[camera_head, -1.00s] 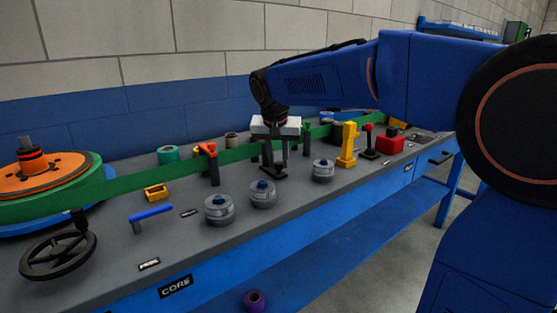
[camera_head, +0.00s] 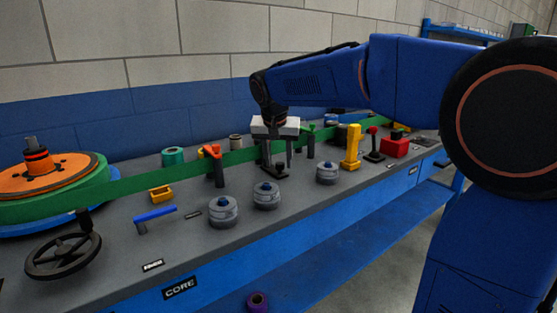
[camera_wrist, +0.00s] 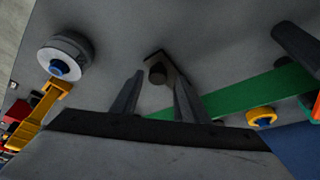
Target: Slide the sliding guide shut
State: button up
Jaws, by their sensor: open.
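A small dark bracket with a round post, apparently the sliding guide, stands on the grey panel right at my gripper (camera_head: 277,163). In the head view its dark foot (camera_head: 275,173) shows below the fingers. In the wrist view the bracket (camera_wrist: 173,61) lies just beyond the fingertips, with its post seen between them. My gripper (camera_wrist: 157,82) is open and points down, one finger on each side of the post. I cannot tell whether a finger touches it. The green band (camera_head: 140,182) runs close by.
Several grey knobs with blue centres, one of them at the right (camera_head: 327,173), stand along the front. A yellow upright lever (camera_head: 351,148) and a red block (camera_head: 395,146) stand to the right. An orange-topped post (camera_head: 214,165) is left of my gripper.

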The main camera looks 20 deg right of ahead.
jog(key=v, duration=1.7)
jog(key=shift+r, duration=0.25)
jog(key=shift+d, duration=0.1)
jog(key=s+d+f+n+y, duration=0.1)
jog(key=s+d+f, duration=0.4)
jog(key=s+f, duration=1)
jog(key=s+d+f+n+y, duration=0.1)
jog(key=s+d+f+n, duration=0.3)
jog(key=s+f, duration=1.1)
jog(key=shift+s+d+f+t, duration=0.15)
jog(key=shift+s+d+t, duration=0.15)
jog(key=shift+s+d, duration=0.1)
jog(key=shift+w, duration=0.1)
